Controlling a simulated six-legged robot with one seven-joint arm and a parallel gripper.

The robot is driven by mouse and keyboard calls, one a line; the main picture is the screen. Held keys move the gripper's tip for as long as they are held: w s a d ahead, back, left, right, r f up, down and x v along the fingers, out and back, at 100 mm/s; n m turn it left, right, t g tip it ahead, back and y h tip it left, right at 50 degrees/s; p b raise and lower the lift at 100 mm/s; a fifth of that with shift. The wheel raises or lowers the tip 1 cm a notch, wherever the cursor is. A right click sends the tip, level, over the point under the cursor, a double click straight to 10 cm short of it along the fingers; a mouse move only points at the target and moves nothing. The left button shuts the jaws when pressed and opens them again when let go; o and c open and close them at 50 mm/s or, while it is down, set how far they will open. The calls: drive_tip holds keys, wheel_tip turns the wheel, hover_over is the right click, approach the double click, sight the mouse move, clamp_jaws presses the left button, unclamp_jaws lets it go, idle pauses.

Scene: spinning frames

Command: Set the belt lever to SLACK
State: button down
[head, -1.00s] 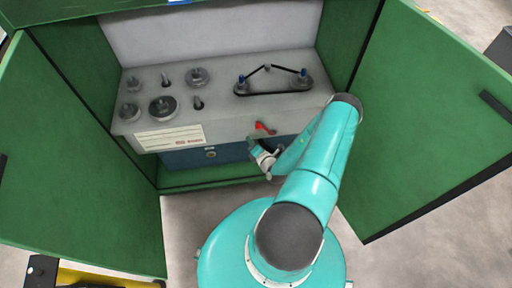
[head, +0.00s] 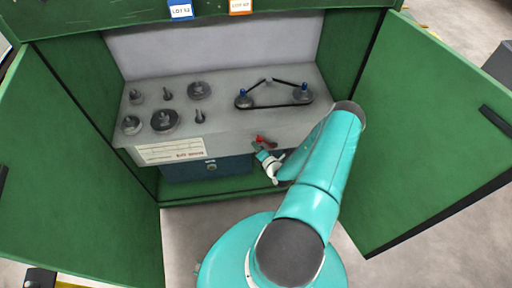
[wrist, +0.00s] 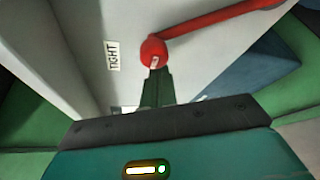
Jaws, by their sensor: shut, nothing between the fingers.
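The red belt lever (head: 262,139) is on the front face of the grey bench panel, below the belt and pulleys (head: 273,97). In the wrist view the lever (wrist: 215,22) has its round hub near the top middle, and its arm runs up to the right. A label reading TIGHT (wrist: 113,55) is left of the hub. A second pale label is mostly hidden behind the fingers. My gripper (head: 261,154) is just below the lever. In the wrist view its fingers (wrist: 156,88) are shut and empty, their tips close to the hub; contact cannot be told.
Green cabinet doors stand open at left (head: 75,170) and right (head: 430,130). Several spools and pegs (head: 164,120) stand on the bench top at left. A blue box (head: 207,168) sits under the panel, left of my gripper.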

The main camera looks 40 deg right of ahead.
drive_tip(key=shift+s+d+r+m+t, duration=0.3)
drive_tip(key=shift+s+d+r+m, duration=0.2)
drive_tip(key=shift+d+r+m, duration=0.25)
drive_tip(key=s+d+m+t+h, duration=0.1)
drive_tip(key=s+d+m+t, duration=0.2)
drive_tip(key=s+d+m, duration=0.5)
drive_tip(key=shift+d+m+t, duration=0.3)
drive_tip(key=shift+d+m, duration=0.35)
drive_tip(key=shift+d, duration=1.35)
drive_tip(key=shift+s+d+h, duration=0.15)
drive_tip(key=shift+s+h, duration=0.1)
drive_tip(key=shift+h, duration=0.05)
drive_tip(key=shift+r, duration=0.1)
